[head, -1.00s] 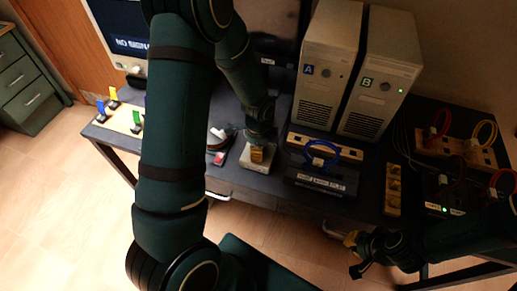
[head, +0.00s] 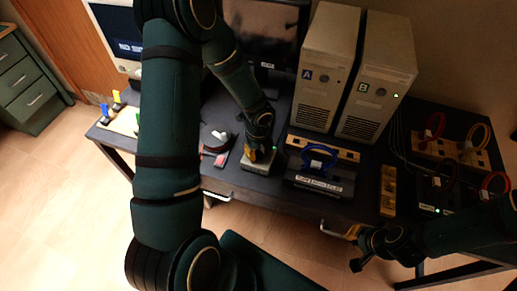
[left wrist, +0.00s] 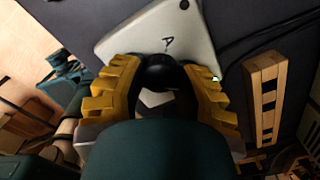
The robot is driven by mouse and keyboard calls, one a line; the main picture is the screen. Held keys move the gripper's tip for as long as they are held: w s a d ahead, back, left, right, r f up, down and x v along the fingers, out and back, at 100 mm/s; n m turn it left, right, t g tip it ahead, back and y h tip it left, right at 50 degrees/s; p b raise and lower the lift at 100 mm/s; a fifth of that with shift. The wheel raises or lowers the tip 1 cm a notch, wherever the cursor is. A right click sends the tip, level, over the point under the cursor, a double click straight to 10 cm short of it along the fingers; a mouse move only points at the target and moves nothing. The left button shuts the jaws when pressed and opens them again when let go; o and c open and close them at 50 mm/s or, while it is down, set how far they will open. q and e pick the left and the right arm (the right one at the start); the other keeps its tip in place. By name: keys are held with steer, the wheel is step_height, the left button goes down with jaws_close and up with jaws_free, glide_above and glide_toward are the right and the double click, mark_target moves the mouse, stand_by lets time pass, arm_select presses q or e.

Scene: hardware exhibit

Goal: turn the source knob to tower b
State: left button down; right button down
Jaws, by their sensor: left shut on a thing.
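The source knob (left wrist: 165,72) is a black round knob on a small light-grey box (left wrist: 115,42), marked "A" in the left wrist view. The box (head: 247,165) sits near the table's front edge in the head view. My left gripper (head: 257,153) comes down on it from above. In the left wrist view its yellow fingers (left wrist: 163,75) are shut on the knob, one on each side. The knob's pointer is hard to make out. Tower A (head: 325,75) and tower B (head: 376,85) stand behind. My right gripper (head: 358,250) appears open and empty, in front of the table.
A black device with a blue cable (head: 319,158) stands right of the knob box. A red-ended item (head: 221,159) lies left of it. A wooden block (head: 388,192) and cabled panels (head: 450,148) are at right. A dark monitor (head: 265,35) stands behind.

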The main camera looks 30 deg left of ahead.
arm_select(q)
steer(key=shift+m, duration=0.7)
steer(key=c, duration=0.6)
jaws_free()
step_height(320, 180, up, 12)
steer(key=shift+f, duration=0.1)
steer(key=shift+s, duration=0.1)
stand_by(0.3)
